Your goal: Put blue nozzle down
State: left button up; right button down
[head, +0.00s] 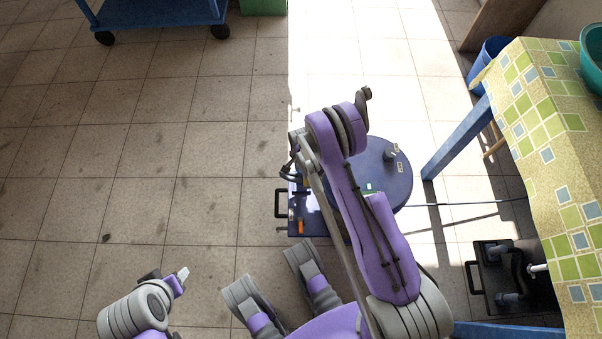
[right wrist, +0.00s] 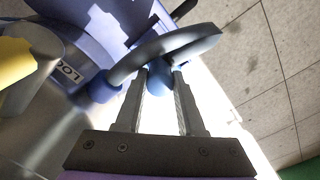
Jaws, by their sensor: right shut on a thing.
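The blue nozzle (right wrist: 158,78) shows in the right wrist view as a small rounded blue piece between the fingertips. My right gripper (right wrist: 160,92) is shut on it. A grey-blue curved band (right wrist: 165,52) crosses just beyond the fingertips and hides part of the nozzle. In the head view my right arm reaches over a dark blue round-topped machine (head: 385,180), and the arm hides most of the hand and the nozzle. My left arm is at the lower left of the head view, and its finger state is unclear there.
A dark blue case (head: 312,215) with a black handle lies left of the machine. A table with a checked cloth (head: 545,130) stands at right, with a blue bucket (head: 490,58) behind and an open black case (head: 490,272) beside its leg. The tiled floor at left is clear.

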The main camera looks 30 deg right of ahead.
jog(key=shift+f+b, duration=0.3)
jog(key=shift+f, duration=1.1)
jog(key=shift+f, duration=0.1)
jog(key=c, duration=0.5)
grip_release()
